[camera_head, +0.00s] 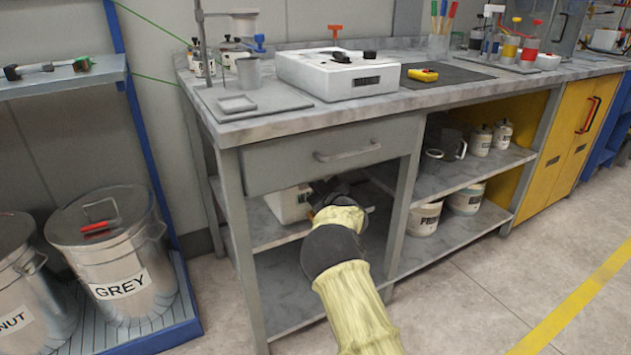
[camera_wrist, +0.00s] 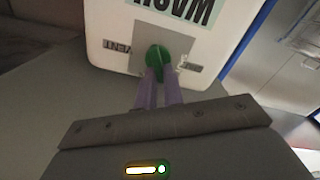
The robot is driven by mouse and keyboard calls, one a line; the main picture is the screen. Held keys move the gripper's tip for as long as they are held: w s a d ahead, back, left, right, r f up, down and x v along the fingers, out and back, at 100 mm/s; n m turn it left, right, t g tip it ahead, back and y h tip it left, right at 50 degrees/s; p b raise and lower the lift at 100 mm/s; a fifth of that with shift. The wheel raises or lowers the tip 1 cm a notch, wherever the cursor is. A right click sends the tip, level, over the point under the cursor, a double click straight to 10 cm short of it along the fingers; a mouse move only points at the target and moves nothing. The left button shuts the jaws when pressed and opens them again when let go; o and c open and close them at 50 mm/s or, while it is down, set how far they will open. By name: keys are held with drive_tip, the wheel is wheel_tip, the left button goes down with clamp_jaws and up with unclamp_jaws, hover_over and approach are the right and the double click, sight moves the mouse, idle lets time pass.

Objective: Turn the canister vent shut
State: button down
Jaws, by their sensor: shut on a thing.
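The white canister (camera_head: 287,204) stands on the shelf under the drawer in the head view, partly hidden behind my arm. In the wrist view the canister (camera_wrist: 105,28) fills the top, with a "WASH" label. Its green vent knob (camera_wrist: 158,60) sits on a grey plate (camera_wrist: 180,42), with a small "VENT" tag to its left and another tag to its right. My gripper (camera_wrist: 159,78) is shut on the green knob, its two purple fingers close together on it. In the head view my arm reaches into the shelf and the fingertips are hidden.
The drawer (camera_head: 325,153) hangs just above my gripper. A bench leg (camera_head: 403,205) stands close to the right of my arm. White tubs (camera_head: 425,218) stand on the shelves to the right. A metal bin marked GREY (camera_head: 115,255) stands at left.

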drive_tip(key=n, duration=0.4)
drive_tip(key=n+b, duration=0.1)
drive_tip(key=n, duration=0.3)
drive_tip(key=f+n+b, duration=0.1)
drive_tip(key=n, duration=0.3)
drive_tip(key=shift+s+a, duration=0.15)
drive_tip(key=shift+a, duration=0.15)
drive_tip(key=c, duration=1.5)
unclamp_jaws()
drive_tip(key=shift+d, duration=0.1)
drive_tip(key=p+v, duration=0.4)
drive_tip(key=v, duration=1.3)
drive_tip(key=shift+s+d+p, duration=0.1)
drive_tip(key=shift+s+p, duration=0.1)
drive_tip(key=shift+p, duration=0.2)
